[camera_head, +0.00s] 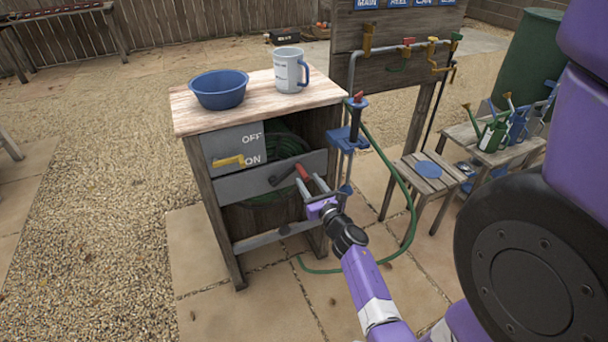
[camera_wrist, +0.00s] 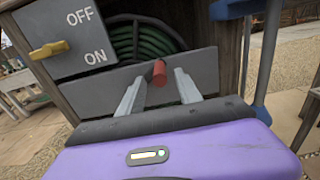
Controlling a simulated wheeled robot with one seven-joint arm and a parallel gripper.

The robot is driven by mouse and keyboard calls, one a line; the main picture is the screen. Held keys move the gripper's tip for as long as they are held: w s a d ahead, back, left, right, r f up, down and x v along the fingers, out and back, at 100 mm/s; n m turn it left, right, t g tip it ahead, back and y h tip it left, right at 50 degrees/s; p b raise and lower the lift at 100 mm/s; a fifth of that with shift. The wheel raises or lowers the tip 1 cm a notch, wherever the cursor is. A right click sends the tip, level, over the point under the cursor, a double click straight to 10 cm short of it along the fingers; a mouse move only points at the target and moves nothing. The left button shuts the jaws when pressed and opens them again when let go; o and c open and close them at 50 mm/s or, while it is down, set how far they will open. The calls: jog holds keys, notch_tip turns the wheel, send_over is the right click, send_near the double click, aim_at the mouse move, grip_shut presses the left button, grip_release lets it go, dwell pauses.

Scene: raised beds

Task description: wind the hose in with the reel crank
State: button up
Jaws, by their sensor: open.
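The reel crank's red handle (camera_head: 301,172) stands out from the grey cross board of the wooden reel cabinet (camera_head: 231,226), on a dark crank arm (camera_head: 282,175). My gripper (camera_head: 309,184) is open at the handle. In the wrist view the red handle (camera_wrist: 159,73) shows between the two grey fingers, with gaps on both sides. The green hose coil (camera_wrist: 146,41) sits inside the cabinet behind the board. A green hose (camera_head: 411,206) runs from the tap post down to the paving. How far the fingers reach along the handle is hard to tell.
A blue bowl (camera_head: 219,90) and a white mug (camera_head: 290,70) stand on the cabinet top. An ON/OFF panel with a yellow lever (camera_head: 228,161) is left of the crank. A stool (camera_head: 428,172) and a bench with watering cans (camera_head: 494,136) stand right. Gravel lies open left.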

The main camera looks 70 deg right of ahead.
aim_at(304, 175)
jog(key=shift+x, duration=2.1)
jog(key=shift+c, duration=0.2)
grip_shut()
